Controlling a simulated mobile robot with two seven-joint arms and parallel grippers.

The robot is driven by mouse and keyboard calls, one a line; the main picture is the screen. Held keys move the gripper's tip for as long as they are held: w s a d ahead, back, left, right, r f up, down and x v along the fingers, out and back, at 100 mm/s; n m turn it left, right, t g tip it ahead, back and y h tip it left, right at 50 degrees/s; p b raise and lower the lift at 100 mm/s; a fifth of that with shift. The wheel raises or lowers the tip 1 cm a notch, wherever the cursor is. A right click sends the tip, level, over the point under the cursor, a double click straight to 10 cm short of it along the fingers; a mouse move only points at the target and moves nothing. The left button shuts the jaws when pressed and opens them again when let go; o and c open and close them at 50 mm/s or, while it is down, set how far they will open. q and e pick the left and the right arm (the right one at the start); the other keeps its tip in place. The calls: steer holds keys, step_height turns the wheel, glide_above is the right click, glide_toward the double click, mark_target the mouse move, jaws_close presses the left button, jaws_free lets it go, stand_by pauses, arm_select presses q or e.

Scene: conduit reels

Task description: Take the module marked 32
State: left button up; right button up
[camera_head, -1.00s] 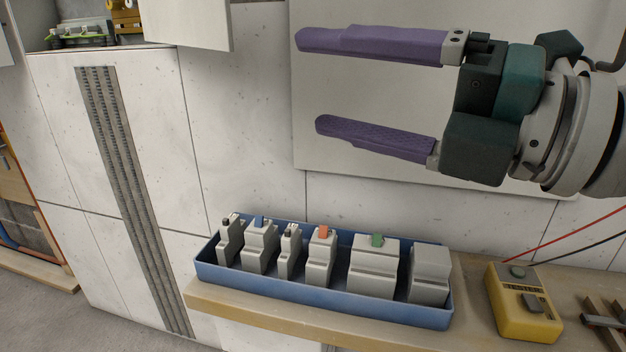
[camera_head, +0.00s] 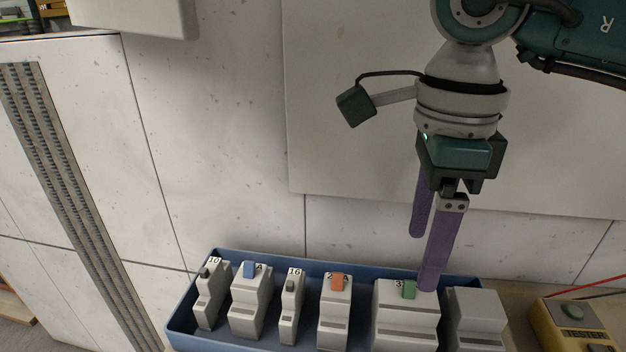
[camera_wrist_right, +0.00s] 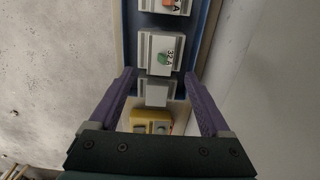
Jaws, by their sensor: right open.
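The module marked 32 (camera_wrist_right: 155,60) is a wide light-grey block with a green switch, its "32 A" label readable in the right wrist view. In the head view this module (camera_head: 407,322) stands in the blue tray (camera_head: 217,255), its label partly hidden by a purple finger. My right gripper (camera_head: 423,262) points down, open and empty, with its fingertips just above the tray at that module's back right. In the right wrist view the fingers (camera_wrist_right: 159,77) spread either side of the plain grey module (camera_wrist_right: 157,93) beside it. My left gripper is not in view.
Left of it in the tray are modules marked 10 (camera_head: 210,297) and 16 (camera_head: 292,312), one with a blue switch (camera_head: 250,302) and one with an orange switch (camera_head: 335,315). A yellow tester (camera_head: 575,325) sits to the right. The wall is close behind the tray.

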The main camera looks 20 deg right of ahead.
mark_target(410, 290)
steer(key=shift+f+b, duration=0.3)
steer(key=shift+f, duration=0.25)
step_height(410, 290, down, 7)
steer(key=b, duration=0.6)
steer(key=shift+f, duration=0.15)
jaws_close()
steer(key=shift+r+p, duration=0.45)
steer(key=shift+r, duration=0.1)
steer(key=shift+r+p, duration=0.5)
steer(key=shift+r, duration=0.1)
stand_by(0.6)
steer(key=shift+r+p, duration=2.4)
steer(key=shift+r, duration=0.55)
